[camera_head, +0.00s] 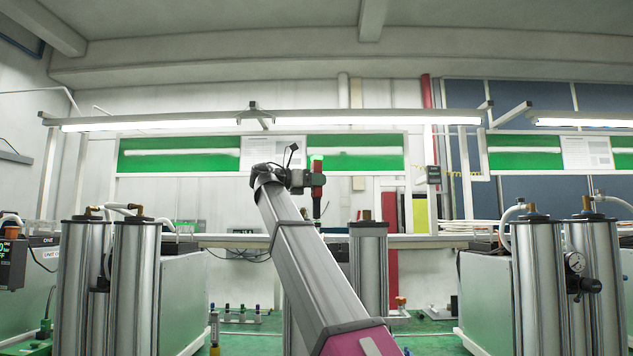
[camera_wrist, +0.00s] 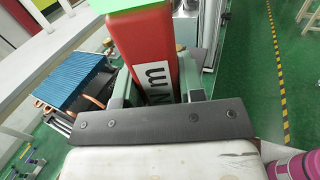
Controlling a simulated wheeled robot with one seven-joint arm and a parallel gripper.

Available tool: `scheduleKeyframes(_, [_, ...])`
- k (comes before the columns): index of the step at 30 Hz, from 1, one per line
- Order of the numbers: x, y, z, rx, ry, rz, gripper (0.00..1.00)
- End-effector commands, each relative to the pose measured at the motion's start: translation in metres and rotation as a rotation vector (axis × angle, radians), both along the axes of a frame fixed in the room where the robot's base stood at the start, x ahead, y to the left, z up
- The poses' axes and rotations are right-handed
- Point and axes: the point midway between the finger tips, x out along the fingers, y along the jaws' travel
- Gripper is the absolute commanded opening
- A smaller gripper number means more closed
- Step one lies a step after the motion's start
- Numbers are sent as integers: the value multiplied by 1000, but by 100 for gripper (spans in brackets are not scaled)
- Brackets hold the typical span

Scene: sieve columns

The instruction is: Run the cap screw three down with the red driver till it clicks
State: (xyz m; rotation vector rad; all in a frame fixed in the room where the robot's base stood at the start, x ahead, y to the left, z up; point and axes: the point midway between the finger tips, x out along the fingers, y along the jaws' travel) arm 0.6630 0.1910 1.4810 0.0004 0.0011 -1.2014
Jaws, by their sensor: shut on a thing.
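My gripper (camera_head: 309,180) is raised in the middle of the head view and shut on the red driver (camera_head: 317,185). The driver is upright, with a green top and a dark shaft pointing down. A silver column (camera_head: 368,265) with a small brownish fitting on top stands behind my arm, to the lower right of the driver. The driver's tip appears apart from it. I cannot make out cap screw three in either view.
Silver columns stand at left (camera_head: 133,285) and right (camera_head: 535,285), with hoses and a gauge (camera_head: 575,262). A rack (camera_head: 240,317) with several coloured tools is low at left. The wrist view shows a blue finned block (camera_wrist: 78,80) with copper pipes beside the gripper.

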Motion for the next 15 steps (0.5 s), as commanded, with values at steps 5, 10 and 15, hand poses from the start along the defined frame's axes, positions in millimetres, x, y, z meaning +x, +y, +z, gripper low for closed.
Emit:
scheduleKeyframes(5, [0,0,-2,-1,0,0,2])
scheduleKeyframes(10, [0,0,-3,0,0,0,2])
scheduleKeyframes(15, [0,0,-6,0,0,0,2])
